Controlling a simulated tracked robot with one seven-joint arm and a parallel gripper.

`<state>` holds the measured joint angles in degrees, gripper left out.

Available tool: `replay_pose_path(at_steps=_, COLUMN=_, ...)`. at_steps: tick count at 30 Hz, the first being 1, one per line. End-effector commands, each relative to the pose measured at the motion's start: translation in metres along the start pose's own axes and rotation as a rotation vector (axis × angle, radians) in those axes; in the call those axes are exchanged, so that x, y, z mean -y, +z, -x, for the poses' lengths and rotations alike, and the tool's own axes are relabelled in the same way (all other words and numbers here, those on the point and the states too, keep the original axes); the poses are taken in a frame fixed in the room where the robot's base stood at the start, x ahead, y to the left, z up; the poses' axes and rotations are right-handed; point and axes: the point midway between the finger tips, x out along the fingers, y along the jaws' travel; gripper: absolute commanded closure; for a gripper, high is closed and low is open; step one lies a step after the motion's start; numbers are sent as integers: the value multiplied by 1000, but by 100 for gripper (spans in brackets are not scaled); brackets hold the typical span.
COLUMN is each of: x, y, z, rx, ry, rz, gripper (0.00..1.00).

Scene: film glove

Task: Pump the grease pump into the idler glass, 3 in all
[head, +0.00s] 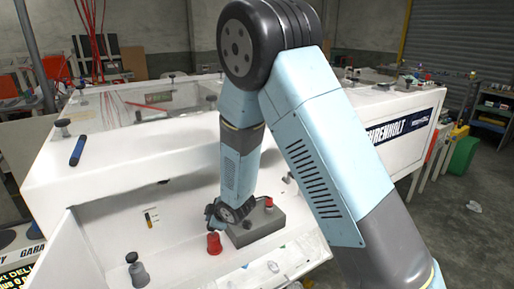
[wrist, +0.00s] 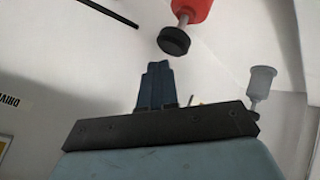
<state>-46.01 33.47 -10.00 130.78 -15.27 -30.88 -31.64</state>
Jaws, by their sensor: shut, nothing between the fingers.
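My gripper (wrist: 157,70) shows in the wrist view with its blue fingers together and nothing between them. In the head view its dark wrist end (head: 230,212) is low inside the white bay; the fingertips are not clear there. A red pump-like bottle (wrist: 196,8) with a black round head is just beyond the fingertips, apart from them in the picture. The red piece (head: 214,244) stands in the bay in the head view. A grey pump-like piece (head: 138,272) with a dark knob stands at left; a grey one (wrist: 261,82) also shows in the wrist view. Which is the grease pump, I cannot tell. A small clear item (head: 272,266), possibly the idler glass, lies at right.
A grey box (head: 256,226) with a red button stands beside my wrist. A blue cylinder (head: 77,150) lies on the upper ledge. Bay floor between the grey and red pieces looks clear.

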Motion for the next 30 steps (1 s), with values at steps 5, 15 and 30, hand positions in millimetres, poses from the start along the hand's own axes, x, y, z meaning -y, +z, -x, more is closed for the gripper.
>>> replay_pose_path(at_steps=5, x=-8, y=-8, z=11, rx=-2, ry=1, rz=0, gripper=100)
replay_pose_path(at_steps=15, x=-22, y=-22, z=30, rx=-1, ry=1, rz=0, gripper=100)
replay_pose_path(at_steps=30, x=-27, y=-27, z=37, rx=0, ry=0, rz=0, gripper=100)
